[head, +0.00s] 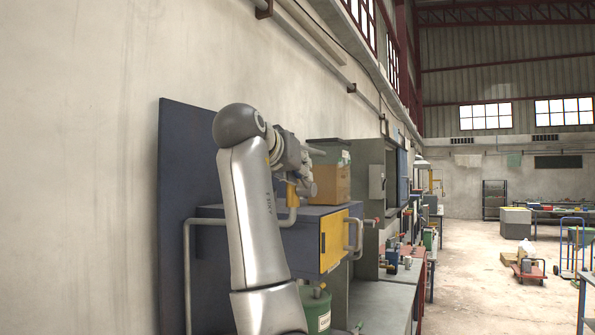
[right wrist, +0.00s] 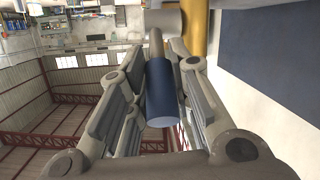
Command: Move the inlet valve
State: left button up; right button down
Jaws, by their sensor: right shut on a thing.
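The inlet valve shows in the right wrist view as a blue cylindrical handle (right wrist: 165,95) on a short metal rod (right wrist: 156,43), in front of a yellow pipe (right wrist: 195,28). My right gripper (right wrist: 158,62) is shut on the blue handle, with a finger on each side of it. In the head view my right gripper (head: 304,168) is beside the yellow pipe (head: 292,194), above the blue-grey machine housing (head: 300,240). The handle is hidden there by the gripper. My left gripper is not in view.
A dark blue panel (head: 185,180) stands against the wall at the left. A cardboard box (head: 329,184) sits on the housing, which has a yellow front panel (head: 334,241) and a grey handle bar (head: 354,234). A green drum (head: 317,312) stands below.

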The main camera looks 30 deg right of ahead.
jog(key=shift+r, duration=0.15)
jog(key=c, duration=1.3)
grip_release()
jog(key=shift+a, duration=0.1)
jog(key=v, duration=1.2)
